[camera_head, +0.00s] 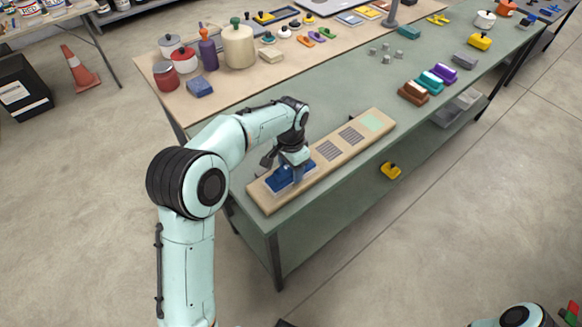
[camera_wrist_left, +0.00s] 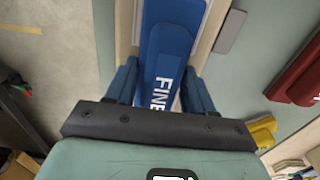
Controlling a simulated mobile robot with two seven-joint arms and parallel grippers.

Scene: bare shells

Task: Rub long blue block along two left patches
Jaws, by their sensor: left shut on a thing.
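A long tan board (camera_head: 262,199) lies along the near edge of the green table. Two grey striped patches (camera_head: 329,150) and (camera_head: 351,135) sit along its middle, and a pale green patch (camera_head: 373,121) is at its far right end. My left gripper (camera_head: 292,172) is over the board's left end, shut on the long blue block (camera_head: 277,181). The block (camera_wrist_left: 166,65), lettered "FINE", shows between the fingers in the wrist view. It lies low over the board; contact is unclear. Arm and block hide much of that end. My right gripper is out of view.
Brown, teal and purple blocks (camera_head: 413,93) stand right of the board. A yellow object (camera_head: 390,171) is by the table's near side. Pots and bottles (camera_head: 239,46) stand at the back left. The green top behind the board is mostly clear.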

